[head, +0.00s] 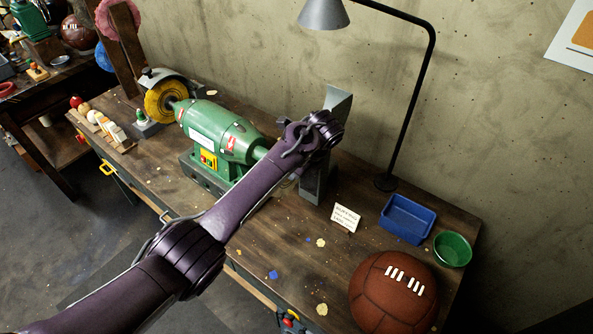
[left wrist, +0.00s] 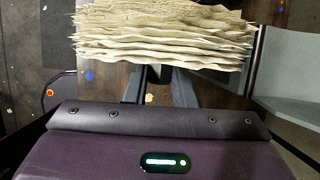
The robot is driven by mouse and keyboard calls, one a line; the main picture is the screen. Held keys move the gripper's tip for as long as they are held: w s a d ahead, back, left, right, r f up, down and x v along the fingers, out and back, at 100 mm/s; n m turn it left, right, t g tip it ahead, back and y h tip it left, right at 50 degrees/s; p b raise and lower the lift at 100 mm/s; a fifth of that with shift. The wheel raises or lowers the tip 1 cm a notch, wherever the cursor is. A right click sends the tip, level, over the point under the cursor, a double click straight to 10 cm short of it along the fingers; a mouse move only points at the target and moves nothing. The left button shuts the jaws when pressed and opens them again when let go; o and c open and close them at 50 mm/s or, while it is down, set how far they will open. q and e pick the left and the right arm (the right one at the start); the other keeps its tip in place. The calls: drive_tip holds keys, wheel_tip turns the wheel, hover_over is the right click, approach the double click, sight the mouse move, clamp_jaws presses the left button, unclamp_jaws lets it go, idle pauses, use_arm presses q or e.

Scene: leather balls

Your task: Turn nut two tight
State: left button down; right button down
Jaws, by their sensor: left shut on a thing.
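The green bench polisher (head: 222,133) stands on the workbench, with a yellow wheel (head: 167,100) on its left end. My left arm reaches across to its right end, beside an upright grey guard (head: 312,182). In the left wrist view, a pale layered cloth wheel (left wrist: 163,35) lies just beyond my left gripper (left wrist: 162,74). Its fingers are closed on a small dark part between them, at the wheel's near side. This part appears to be the nut, but fingertips and thread are mostly hidden. In the head view the arm hides the gripper. My right gripper is not in view.
A white card (head: 345,217), a blue tray (head: 407,218), a green bowl (head: 452,248) and a brown laced ball (head: 393,292) are at the right of the bench. A black lamp (head: 405,110) stands behind. Small scraps litter the bench front.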

use_arm(q)
drive_tip(key=shift+f+g, duration=0.15)
drive_tip(key=shift+g, duration=0.15)
drive_tip(key=c, duration=1.2)
unclamp_jaws()
drive_tip(key=shift+d, duration=0.1)
drive_tip(key=b+v, duration=0.2)
drive_tip(key=v, duration=0.6)
drive_tip(key=shift+b, duration=0.35)
